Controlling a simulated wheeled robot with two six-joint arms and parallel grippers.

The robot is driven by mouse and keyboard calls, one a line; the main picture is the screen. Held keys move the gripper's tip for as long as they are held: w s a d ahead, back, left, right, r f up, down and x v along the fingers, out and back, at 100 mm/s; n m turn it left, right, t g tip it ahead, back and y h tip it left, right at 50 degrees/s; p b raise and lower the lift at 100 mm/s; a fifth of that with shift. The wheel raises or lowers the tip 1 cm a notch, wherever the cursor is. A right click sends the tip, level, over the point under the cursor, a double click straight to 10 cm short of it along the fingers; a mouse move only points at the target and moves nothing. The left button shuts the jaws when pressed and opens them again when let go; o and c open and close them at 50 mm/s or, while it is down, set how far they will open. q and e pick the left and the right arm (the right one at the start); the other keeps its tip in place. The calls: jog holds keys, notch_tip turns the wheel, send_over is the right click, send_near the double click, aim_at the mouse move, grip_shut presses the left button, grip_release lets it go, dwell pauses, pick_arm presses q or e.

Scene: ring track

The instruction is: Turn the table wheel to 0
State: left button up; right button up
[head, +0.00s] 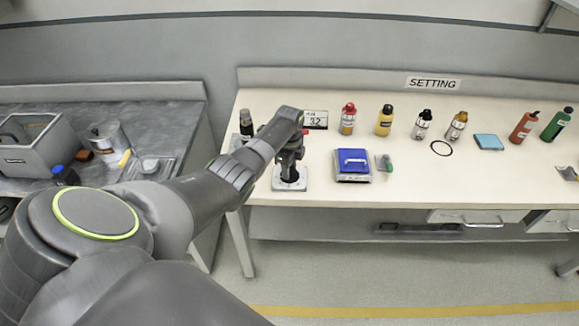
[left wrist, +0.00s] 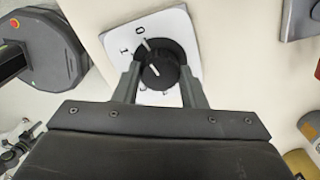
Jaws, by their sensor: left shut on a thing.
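The table wheel is a black round knob (left wrist: 166,57) on a white square plate (left wrist: 190,25) in the left wrist view. The plate carries a 0 and an I near its upper left edge; lower marks are partly hidden by the fingers. A short white line shows on the knob's face; I cannot tell exactly which mark it points to. My left gripper (left wrist: 162,66) is shut on the knob, one finger on each side. In the head view the plate (head: 290,185) is at the table's left front, with my left gripper (head: 290,160) above it, hiding most of the knob. My right gripper is not seen.
A display reading 32 (head: 315,119) stands behind the wheel. A blue-topped device (head: 353,165) is to its right. Several bottles, including a red-capped one (head: 348,119), line the back. A grey bin (head: 35,145) stands on the left bench.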

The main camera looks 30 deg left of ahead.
pick_arm(q)
jog(key=shift+w+r+m, duration=0.1)
jog(key=shift+m, duration=0.4)
jog(key=o, duration=1)
jog(key=shift+r, duration=0.5)
notch_tip(320, 180, up, 16)
jog(key=shift+r+b, duration=0.2)
jog(key=shift+b, duration=0.4)
